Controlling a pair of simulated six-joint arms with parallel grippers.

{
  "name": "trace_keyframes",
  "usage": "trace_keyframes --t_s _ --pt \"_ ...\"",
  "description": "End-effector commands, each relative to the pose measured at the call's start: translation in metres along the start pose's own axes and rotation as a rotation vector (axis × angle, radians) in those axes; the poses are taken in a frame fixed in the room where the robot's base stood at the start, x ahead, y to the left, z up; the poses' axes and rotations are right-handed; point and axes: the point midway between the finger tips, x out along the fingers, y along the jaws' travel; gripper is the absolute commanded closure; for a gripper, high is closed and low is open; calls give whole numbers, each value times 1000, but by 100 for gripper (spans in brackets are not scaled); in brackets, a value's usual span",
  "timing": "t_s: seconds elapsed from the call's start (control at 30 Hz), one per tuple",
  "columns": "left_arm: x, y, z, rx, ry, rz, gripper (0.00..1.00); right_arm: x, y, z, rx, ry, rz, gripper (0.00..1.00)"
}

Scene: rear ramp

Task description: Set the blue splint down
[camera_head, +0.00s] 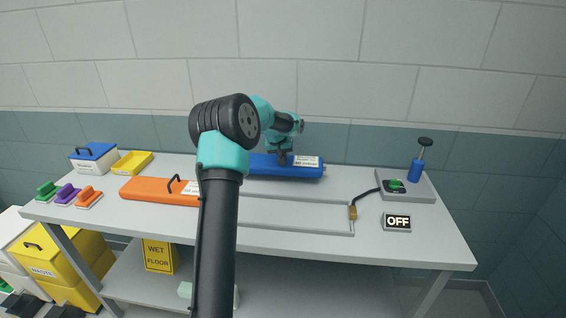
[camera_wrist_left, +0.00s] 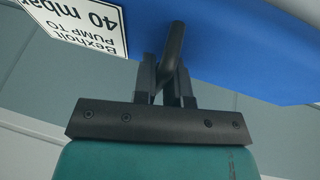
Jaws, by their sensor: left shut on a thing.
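The blue splint (camera_head: 262,166) is a long blue pad with a white label at its right end, towards the back of the table in the head view. My arm hides part of its left side. My left gripper (camera_head: 281,158) is over it, shut on its dark handle. In the left wrist view the fingers (camera_wrist_left: 165,80) close around the handle (camera_wrist_left: 173,50) of the blue splint (camera_wrist_left: 215,45), whose label reads "40 mbar". Whether the splint touches the table cannot be told. My right gripper is not in view.
An orange splint (camera_head: 150,190) lies left of my arm. A grey outlined bay (camera_head: 295,214) is empty in front. A pump (camera_head: 416,168) and an "OFF" display (camera_head: 397,222) stand at right. A blue-lidded box (camera_head: 95,157), a yellow tray (camera_head: 132,163) and several brushes (camera_head: 67,194) are at left.

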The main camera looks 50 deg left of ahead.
Motion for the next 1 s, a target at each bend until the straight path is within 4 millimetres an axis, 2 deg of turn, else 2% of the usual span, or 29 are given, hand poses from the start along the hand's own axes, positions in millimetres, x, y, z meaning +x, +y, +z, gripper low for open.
trace_keyframes --t_s 0.03,0.3,0.57,0.6,0.8,0.83,1.0 --pt "2 -1 -4 0 2 0 100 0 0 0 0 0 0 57" --pt "32 -7 10 0 0 0 100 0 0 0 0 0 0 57" --pt "33 -7 10 0 1 0 100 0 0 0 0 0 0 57" --pt "34 -7 11 -1 -1 0 84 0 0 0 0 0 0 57" --pt "34 -7 11 -1 -1 0 65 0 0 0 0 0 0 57" --pt "34 -7 11 -1 0 0 62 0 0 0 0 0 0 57" --pt "33 -7 11 0 0 0 62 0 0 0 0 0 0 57"
